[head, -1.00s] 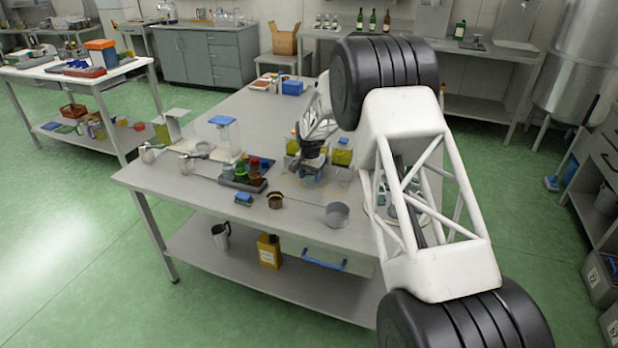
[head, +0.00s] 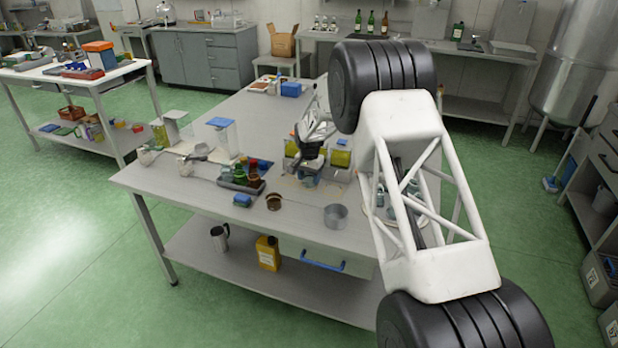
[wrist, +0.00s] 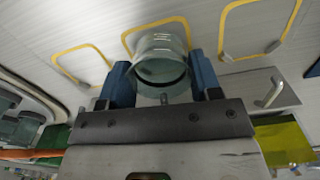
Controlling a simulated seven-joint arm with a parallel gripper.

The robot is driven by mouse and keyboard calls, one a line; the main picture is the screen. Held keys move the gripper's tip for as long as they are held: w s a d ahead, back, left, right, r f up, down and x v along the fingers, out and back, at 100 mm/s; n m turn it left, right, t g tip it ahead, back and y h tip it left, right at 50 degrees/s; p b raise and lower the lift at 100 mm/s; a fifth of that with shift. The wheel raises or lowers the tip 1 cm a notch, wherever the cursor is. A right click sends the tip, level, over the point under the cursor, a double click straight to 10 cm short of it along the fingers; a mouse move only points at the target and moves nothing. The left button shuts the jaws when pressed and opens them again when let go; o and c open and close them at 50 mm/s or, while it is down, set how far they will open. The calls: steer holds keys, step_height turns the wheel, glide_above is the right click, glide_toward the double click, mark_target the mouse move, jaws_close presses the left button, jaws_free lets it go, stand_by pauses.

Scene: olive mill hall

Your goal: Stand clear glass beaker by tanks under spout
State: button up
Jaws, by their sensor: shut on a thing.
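My gripper (wrist: 163,88) has blue fingers shut on a clear glass beaker (wrist: 160,62), seen in the wrist view. The beaker's round rim and wall show between the fingers, overlapping the middle of several yellow outlines (wrist: 150,24) on the pale surface. Whether its base touches that surface I cannot tell. In the head view my gripper (head: 309,180) is low over the table, close in front of the tanks with yellow-green liquid (head: 340,158). My arm partly hides them. The spout is not clear in either view.
A blue-lidded clear container (head: 222,140) stands further left. The table's back part is mostly clear.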

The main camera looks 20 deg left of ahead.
mark_target(308, 177)
steer(key=o, duration=1.1)
steer(key=shift+r, duration=0.1)
steer(key=shift+s+r, duration=0.15)
steer(key=shift+r, duration=1.05)
steer(key=shift+s+r, duration=0.2)
steer(key=shift+r, duration=1.05)
steer(key=shift+s+r, duration=0.15)
steer(key=shift+r, duration=1.05)
